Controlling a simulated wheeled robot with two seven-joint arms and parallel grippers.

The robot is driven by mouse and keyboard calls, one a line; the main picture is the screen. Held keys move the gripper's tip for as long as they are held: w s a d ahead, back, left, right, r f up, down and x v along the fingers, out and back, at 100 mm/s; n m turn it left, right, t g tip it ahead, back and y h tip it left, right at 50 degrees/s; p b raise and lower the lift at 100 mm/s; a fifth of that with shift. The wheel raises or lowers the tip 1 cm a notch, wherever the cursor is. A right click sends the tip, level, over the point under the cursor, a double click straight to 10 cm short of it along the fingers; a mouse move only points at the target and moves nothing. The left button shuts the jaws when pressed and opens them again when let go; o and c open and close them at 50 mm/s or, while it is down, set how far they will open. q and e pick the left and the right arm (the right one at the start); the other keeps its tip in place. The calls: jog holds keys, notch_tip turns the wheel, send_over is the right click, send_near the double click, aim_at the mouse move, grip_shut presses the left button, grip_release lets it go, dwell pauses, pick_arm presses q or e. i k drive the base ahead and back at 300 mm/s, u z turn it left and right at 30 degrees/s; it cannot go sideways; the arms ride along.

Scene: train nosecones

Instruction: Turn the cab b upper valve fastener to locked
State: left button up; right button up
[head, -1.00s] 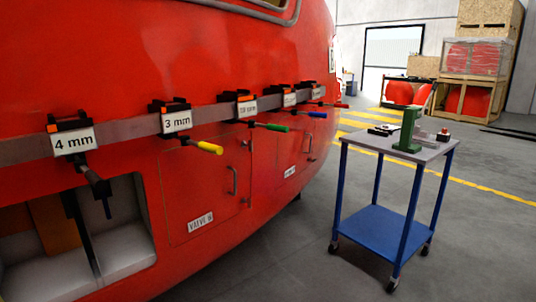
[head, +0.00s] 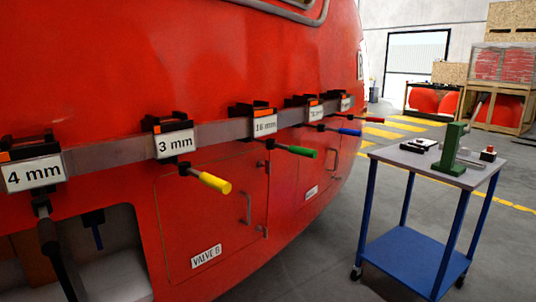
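The red hatch labelled VALVE B (head: 206,256) is closed, set in the red nosecone (head: 120,70). It has a vertical pull handle (head: 248,208) near its right side. Small fasteners seem to sit along its right edge, one upper (head: 262,164) and one lower (head: 263,231); their lock state is too small to tell. Labelled tools hang on a grey rail (head: 220,134) above: black-handled 4 mm (head: 60,262), yellow-handled 3 mm (head: 215,183), green-handled 16 mm (head: 300,151), and blue and red ones further along. Neither of my grippers is in view.
A blue cart (head: 410,255) with a grey top, bearing a green stand (head: 452,150) and small items, stands on the right. An opening (head: 110,255) lies left of the hatch. Grey floor (head: 310,265) is clear between nosecone and cart. Crates (head: 500,100) stand at the back.

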aim_at(268, 167)
jog(key=i, duration=0.9)
jog(key=u, duration=0.85)
